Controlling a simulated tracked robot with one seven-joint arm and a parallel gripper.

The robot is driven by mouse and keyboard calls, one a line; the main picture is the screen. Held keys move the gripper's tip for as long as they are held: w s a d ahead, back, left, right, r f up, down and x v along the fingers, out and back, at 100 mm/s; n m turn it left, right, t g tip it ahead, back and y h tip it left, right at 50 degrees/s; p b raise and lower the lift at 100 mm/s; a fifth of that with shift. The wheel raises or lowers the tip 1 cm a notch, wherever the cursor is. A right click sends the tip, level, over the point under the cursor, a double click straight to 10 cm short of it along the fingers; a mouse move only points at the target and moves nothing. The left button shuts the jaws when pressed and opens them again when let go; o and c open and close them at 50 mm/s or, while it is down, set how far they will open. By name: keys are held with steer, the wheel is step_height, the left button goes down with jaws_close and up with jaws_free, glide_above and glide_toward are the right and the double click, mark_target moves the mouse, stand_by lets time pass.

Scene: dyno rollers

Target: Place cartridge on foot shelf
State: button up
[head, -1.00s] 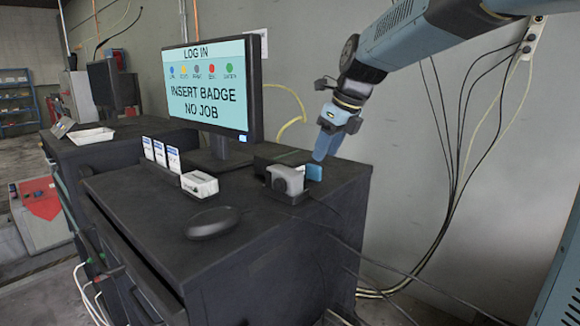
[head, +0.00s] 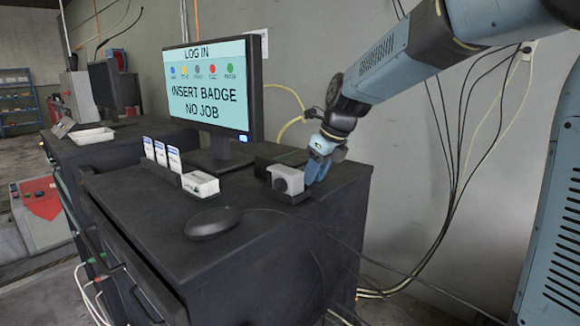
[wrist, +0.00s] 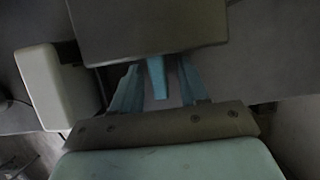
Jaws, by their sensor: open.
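A small blue piece, likely the cartridge (wrist: 157,77), shows in the wrist view between the two blue fingers of my gripper (wrist: 158,90). The fingers are apart, with visible gaps to the piece on both sides. In the head view my gripper (head: 317,172) points down at the desk's right rear, close beside a grey device (head: 288,179). There the gripper hides the blue piece. I cannot make out a foot shelf in either view.
The black cabinet top (head: 150,207) carries a monitor (head: 212,90), a white box (head: 200,184), several small cards (head: 161,153) and a mouse (head: 212,222). A dark block (wrist: 148,25) crosses the top of the wrist view. Cables (head: 455,170) hang along the wall at right.

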steer(key=shift+c, duration=0.3)
jaws_close()
stand_by(0.4)
